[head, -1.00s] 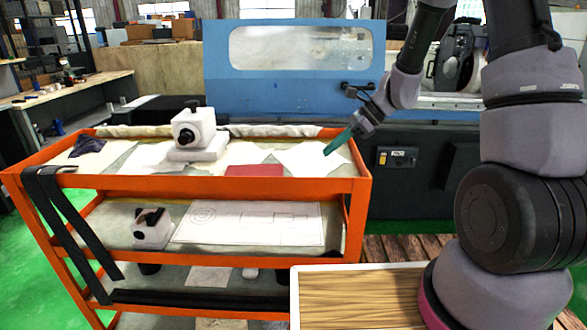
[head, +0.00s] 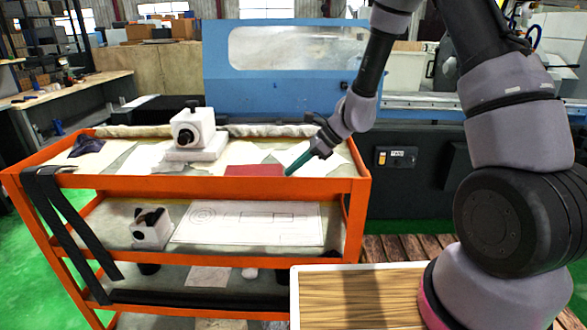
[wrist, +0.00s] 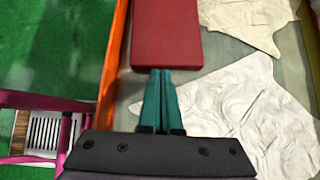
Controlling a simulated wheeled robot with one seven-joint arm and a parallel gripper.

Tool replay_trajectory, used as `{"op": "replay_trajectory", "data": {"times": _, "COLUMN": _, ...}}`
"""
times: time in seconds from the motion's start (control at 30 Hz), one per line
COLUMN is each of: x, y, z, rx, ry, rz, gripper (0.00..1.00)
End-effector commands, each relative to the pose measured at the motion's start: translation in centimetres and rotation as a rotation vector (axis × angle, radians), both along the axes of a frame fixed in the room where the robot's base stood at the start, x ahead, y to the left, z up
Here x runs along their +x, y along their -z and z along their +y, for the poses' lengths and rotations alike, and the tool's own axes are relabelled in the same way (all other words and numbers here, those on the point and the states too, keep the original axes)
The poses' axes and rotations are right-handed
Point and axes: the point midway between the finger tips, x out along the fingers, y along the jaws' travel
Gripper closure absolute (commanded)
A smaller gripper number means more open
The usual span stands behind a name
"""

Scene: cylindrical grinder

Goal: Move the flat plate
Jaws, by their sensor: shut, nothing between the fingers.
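A flat red plate (head: 252,170) lies on the top shelf of the orange cart (head: 215,187), close to its front edge. It also shows in the wrist view (wrist: 166,35) as a red rectangle with rounded corners. My gripper (head: 288,174) has green fingers, shut with nothing between them. Its tips are just right of the plate in the head view. In the wrist view the fingertips (wrist: 161,71) reach the plate's near end; I cannot tell whether they touch it.
Crumpled pale sheets (wrist: 247,105) lie beside the plate. A white container with a black knob (head: 190,128) stands on a white block (head: 197,148) farther left. A wood-grained tray (head: 295,300) is at the front right. The blue machine (head: 290,90) stands behind the cart.

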Motion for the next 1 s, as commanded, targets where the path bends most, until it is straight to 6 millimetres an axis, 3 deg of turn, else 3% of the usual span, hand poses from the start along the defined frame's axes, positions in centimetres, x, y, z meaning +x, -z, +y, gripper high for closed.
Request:
{"op": "replay_trajectory", "data": {"times": 0.2, "x": 0.0, "y": 0.0, "z": 0.2, "rx": 0.000, "ry": -0.001, "rz": 0.000, "gripper": 1.00}}
{"op": "replay_trajectory", "data": {"times": 0.33, "x": 0.0, "y": 0.0, "z": 2.2, "rx": 0.002, "ry": -0.005, "rz": -0.001, "gripper": 1.00}}
{"op": "replay_trajectory", "data": {"times": 0.8, "x": 0.4, "y": 0.1, "z": 16.2, "rx": 0.001, "ry": -0.006, "rz": 0.000, "gripper": 1.00}}
{"op": "replay_trajectory", "data": {"times": 1.0, "x": 0.6, "y": 0.1, "z": 21.4, "rx": 0.000, "ry": -0.005, "rz": -0.001, "gripper": 1.00}}
